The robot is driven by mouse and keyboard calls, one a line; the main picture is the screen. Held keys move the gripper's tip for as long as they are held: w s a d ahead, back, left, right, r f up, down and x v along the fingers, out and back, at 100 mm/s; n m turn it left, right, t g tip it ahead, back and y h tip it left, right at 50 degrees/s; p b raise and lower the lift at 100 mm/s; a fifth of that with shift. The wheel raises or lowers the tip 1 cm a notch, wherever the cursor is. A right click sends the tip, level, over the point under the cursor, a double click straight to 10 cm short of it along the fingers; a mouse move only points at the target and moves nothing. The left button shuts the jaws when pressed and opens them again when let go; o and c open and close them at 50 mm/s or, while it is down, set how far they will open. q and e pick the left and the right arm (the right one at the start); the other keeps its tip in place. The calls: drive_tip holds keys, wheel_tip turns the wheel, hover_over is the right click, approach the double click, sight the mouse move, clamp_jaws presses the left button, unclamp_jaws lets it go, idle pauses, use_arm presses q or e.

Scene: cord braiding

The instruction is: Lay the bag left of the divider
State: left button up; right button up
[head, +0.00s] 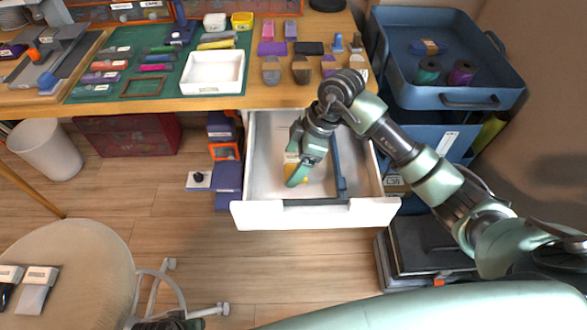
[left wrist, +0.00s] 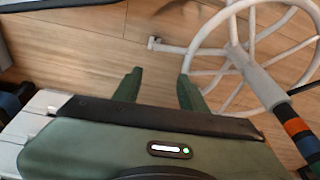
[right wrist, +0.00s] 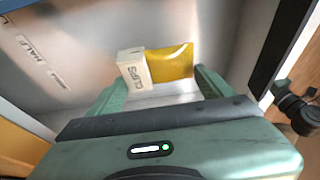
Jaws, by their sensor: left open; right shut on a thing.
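The bag is a small yellow packet with a pale header marked "CLIPS". In the head view the bag (head: 291,163) shows in part by my right gripper (head: 301,172), inside the white drawer (head: 262,190). In the right wrist view the bag (right wrist: 172,62) lies between the fingers of my right gripper (right wrist: 160,88), which is shut on it. The divider (head: 338,165) is a blue-grey bar running front to back in the drawer; the bag is to its left. I cannot tell whether the bag touches the drawer floor. My left gripper (left wrist: 156,88) is open and empty above the wood floor.
The workbench (head: 130,107) stands behind the open drawer, with a white tray (head: 212,72) on it. A blue bin (head: 470,98) is to the right. A round stool (head: 70,270) stands front left. The drawer's left compartment has free floor.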

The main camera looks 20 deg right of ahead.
wheel_tip(320, 180, down, 3)
drive_tip(key=shift+r, duration=0.15)
use_arm(q)
wheel_tip(320, 180, up, 2)
drive_tip(key=shift+w, duration=0.15)
use_arm(e)
drive_tip(key=o, duration=1.3)
drive_tip(key=shift+d+r, duration=0.1)
drive_tip(key=shift+r, duration=0.2)
use_arm(q)
wheel_tip(320, 180, down, 8)
drive_tip(key=s+p, duration=0.2)
drive_tip(key=shift+r, duration=0.15)
use_arm(e)
drive_tip(key=v, duration=1.1)
drive_tip(key=shift+s+d+r, duration=0.1)
drive_tip(key=shift+d+r, duration=0.05)
drive_tip(key=shift+r, duration=0.05)
use_arm(q)
drive_tip(key=shift+s+a, duration=0.1)
